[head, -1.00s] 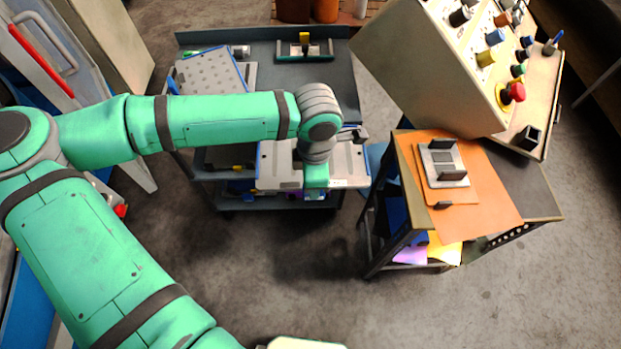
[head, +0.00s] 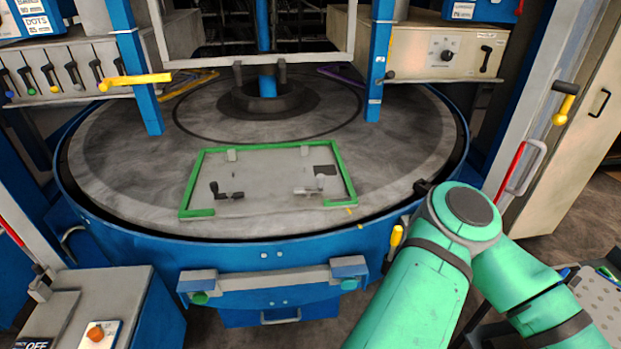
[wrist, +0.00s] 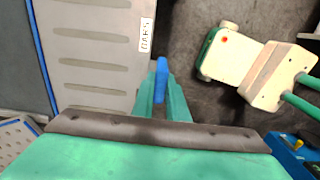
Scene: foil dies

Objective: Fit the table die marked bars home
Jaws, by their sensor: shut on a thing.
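In the wrist view, the die marked bars (wrist: 92,45) is a grey plate with long rounded grooves, a white BARS label and a blue strip along its left edge. My gripper (wrist: 162,92) has its green fingers shut on a blue piece (wrist: 162,68) at the die's right edge. I cannot tell whether the die is lifted off what is under it. My gripper is outside the head view.
Blue posts (head: 376,60) and a pale crossbar frame the table's back. A lever panel (head: 65,75) stands at left and a control box (head: 440,52) at right. A perforated plate (wrist: 18,145) lies at the wrist view's lower left. Floor shows right of the die.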

